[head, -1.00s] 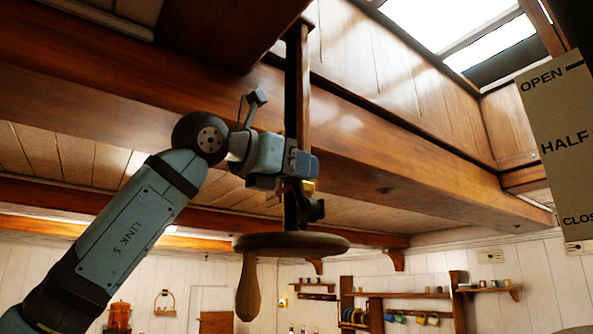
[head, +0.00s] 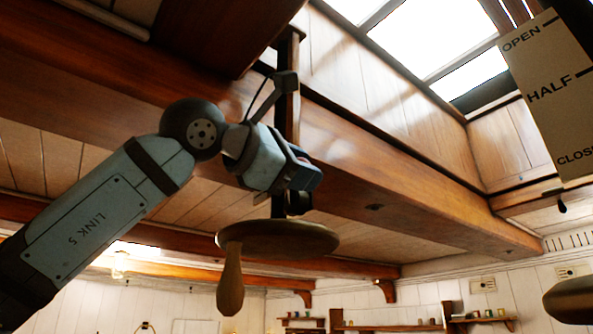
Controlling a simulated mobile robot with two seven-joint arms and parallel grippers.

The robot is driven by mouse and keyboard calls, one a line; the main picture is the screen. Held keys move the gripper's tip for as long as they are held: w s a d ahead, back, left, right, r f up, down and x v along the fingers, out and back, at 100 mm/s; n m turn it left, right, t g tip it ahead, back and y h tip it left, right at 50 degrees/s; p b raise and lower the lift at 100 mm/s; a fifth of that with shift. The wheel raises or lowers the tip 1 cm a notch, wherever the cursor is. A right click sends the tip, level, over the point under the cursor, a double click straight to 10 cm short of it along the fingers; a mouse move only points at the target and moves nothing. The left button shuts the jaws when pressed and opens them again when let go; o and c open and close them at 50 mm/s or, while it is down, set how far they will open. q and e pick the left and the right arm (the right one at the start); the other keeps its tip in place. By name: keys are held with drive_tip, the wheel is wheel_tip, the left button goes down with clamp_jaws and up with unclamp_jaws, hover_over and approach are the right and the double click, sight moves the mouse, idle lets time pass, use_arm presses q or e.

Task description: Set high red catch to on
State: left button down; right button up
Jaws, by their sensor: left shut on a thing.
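My left gripper (head: 303,178) is raised in front of a dark vertical post (head: 287,105) that hangs from the ceiling beam. My right gripper is not in view.
A round wooden wheel (head: 280,238) with a hanging wooden handle (head: 230,280) sits low on the post, just under the gripper. A board marked OPEN, HALF, CLOSED (head: 550,115) hangs at right. A skylight (head: 430,40) is above.

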use_arm(q)
drive_tip(key=shift+s+d+f+m+b, duration=0.15)
drive_tip(key=shift+f+m+b, duration=0.25)
drive_tip(key=shift+f+m, duration=0.55)
drive_tip(key=shift+f+m+b, duration=0.3)
drive_tip(key=shift+m, duration=0.85)
drive_tip(key=c, duration=0.7)
unclamp_jaws()
